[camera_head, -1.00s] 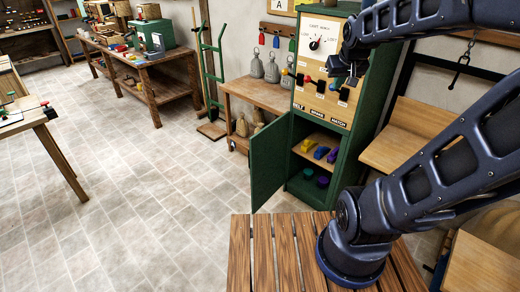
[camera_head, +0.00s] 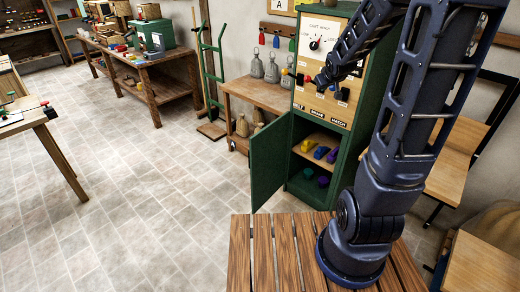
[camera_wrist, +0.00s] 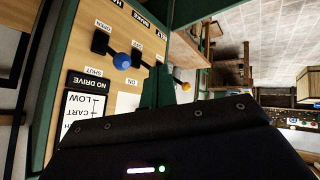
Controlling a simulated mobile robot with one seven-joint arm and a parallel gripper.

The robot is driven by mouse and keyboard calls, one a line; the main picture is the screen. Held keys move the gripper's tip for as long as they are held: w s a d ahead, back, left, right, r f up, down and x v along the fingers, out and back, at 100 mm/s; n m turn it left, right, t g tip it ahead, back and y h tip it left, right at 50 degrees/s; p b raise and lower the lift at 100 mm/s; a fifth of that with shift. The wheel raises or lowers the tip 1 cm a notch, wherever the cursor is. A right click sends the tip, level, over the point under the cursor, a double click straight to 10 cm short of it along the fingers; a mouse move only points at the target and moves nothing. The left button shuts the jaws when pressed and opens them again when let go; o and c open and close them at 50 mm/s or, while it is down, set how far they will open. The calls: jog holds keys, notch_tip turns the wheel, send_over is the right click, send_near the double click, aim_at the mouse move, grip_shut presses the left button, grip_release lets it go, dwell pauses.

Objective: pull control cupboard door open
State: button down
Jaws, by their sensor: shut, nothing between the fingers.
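The control cupboard (camera_head: 350,125) is green with a pale control panel on its upper front. Its lower door (camera_head: 268,163) stands swung out to the left, with the inside showing. The shelf and floor inside hold yellow, blue, green and purple things. My gripper (camera_head: 318,82) is in front of the panel, above and apart from the door; its fingertips are small and dark there. In the wrist view the panel (camera_wrist: 65,125) appears turned around, with a blue-knobbed lever (camera_wrist: 122,61) close to the shut fingers (camera_wrist: 158,88). The door cannot be made out clearly there.
A wooden bench (camera_head: 262,95) with grey weights stands left of the cupboard. A slatted wooden platform (camera_head: 270,255) lies in front. A green hand truck (camera_head: 211,75) and a long workbench (camera_head: 150,68) are further back. The tiled floor (camera_head: 150,200) left of the door is clear.

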jog(key=w+a+f+n+t+y, duration=0.1)
jog(key=w+a+f+n+y, duration=0.15)
jog(key=w+f, duration=0.6)
jog(key=n+t+y, duration=0.2)
jog(key=n+y, duration=0.1)
jog(key=y, duration=0.9)
send_near(256, 146)
jog(key=x, duration=0.7)
jog(key=shift+s+r, duration=0.2)
jog(key=shift+r, duration=0.05)
